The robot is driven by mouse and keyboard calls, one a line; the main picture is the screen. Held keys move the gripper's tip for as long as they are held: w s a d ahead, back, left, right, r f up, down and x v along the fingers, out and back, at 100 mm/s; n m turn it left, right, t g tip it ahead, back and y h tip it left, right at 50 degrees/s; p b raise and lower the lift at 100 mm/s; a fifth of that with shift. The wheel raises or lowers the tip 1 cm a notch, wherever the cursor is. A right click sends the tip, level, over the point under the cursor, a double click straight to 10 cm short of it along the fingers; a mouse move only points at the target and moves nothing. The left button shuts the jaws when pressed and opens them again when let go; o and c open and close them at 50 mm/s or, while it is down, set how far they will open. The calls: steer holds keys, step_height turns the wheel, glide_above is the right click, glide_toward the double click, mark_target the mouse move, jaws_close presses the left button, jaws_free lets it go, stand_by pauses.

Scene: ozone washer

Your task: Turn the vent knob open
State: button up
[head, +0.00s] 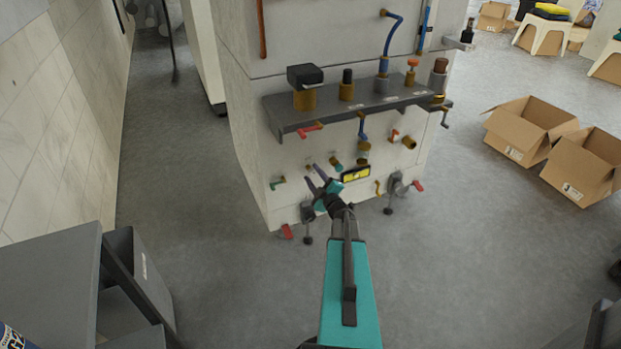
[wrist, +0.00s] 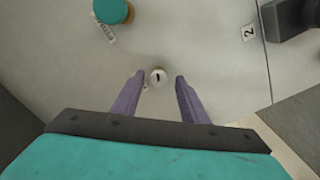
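In the wrist view, a small round white knob-like part (wrist: 158,77) with a dark mark is on the pale panel, between and just beyond my fingertips. I cannot read a label that names it as the vent knob. My gripper (wrist: 158,79) is open and empty, with its two purple fingers on either side of this part; contact with the panel cannot be told. In the head view, my gripper (head: 320,170) is in front of the washer's lower panel (head: 270,150). The small white part cannot be made out there.
A teal-capped fitting (wrist: 113,10) with a tilted label is up and left of the fingers. A dark block (wrist: 292,17) is at upper right. A grey shelf (head: 375,104) with several fittings overhangs the panel. Cardboard boxes (head: 530,127) stand at right. Floor (head: 190,200) is clear at left.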

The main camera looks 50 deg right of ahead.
steer(key=shift+s, duration=0.1)
steer(key=shift+s, duration=0.15)
steer(key=p+v, duration=0.1)
steer(key=v, duration=1.2)
steer(key=shift+s+a, duration=0.1)
steer(key=shift+a, duration=0.05)
stand_by(0.6)
